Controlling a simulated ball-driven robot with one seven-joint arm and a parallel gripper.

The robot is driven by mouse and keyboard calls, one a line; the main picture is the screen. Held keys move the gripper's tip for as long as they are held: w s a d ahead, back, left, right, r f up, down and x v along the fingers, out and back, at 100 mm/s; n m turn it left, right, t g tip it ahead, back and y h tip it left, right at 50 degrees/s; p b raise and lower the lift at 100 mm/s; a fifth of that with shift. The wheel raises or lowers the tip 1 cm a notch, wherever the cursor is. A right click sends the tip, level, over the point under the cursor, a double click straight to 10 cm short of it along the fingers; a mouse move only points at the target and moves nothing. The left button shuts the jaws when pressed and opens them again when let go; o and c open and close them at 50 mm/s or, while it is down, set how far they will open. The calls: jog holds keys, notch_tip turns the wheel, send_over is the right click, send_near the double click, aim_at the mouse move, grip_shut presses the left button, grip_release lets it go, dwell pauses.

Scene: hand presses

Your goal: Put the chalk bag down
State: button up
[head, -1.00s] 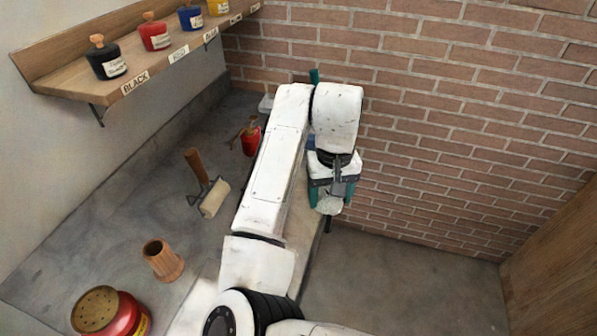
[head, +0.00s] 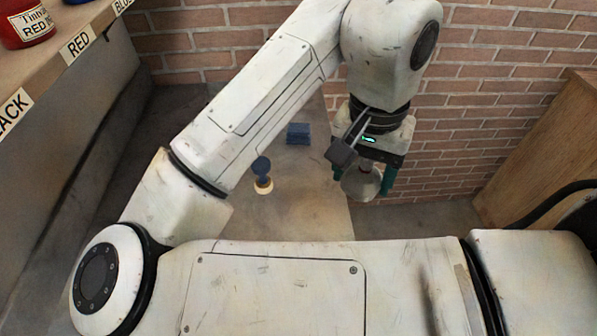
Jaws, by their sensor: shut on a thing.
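The chalk bag (head: 362,184) is a pale grey, rounded bundle with a narrower neck. My gripper (head: 364,178), with teal fingers on both sides, is shut on it and holds it hanging below the wrist. In the picture the bag shows just right of the grey bench top (head: 310,215), near its right edge. Its height above the bench is hard to tell. My arm hides much of the bench, including its near part.
A blue-topped dabber with a pale base (head: 263,180) and a dark blue block (head: 298,133) stand on the bench, left of the bag. A shelf at upper left holds a red ink jar (head: 25,25). A brick wall is behind; a wooden panel (head: 540,150) stands at right.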

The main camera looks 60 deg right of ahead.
jog(key=w+d+f, duration=0.1)
jog(key=w+f, duration=0.2)
jog(key=w+d+f, duration=0.2)
jog(key=w+f, duration=0.1)
jog(key=w, duration=0.1)
jog(key=w+d+f, duration=0.2)
jog(key=w+f, duration=0.1)
jog(key=w, duration=0.1)
jog(key=shift+w+b, duration=0.2)
jog(key=shift+b, duration=0.2)
jog(key=shift+w+d+f, duration=0.1)
jog(key=shift+w+f, duration=0.05)
jog(key=shift+f, duration=1.6)
jog(key=shift+f, duration=0.15)
jog(key=o, duration=1.1)
notch_tip(320, 180, up, 12)
jog(key=shift+w+r+p, duration=0.2)
jog(key=shift+p, duration=0.15)
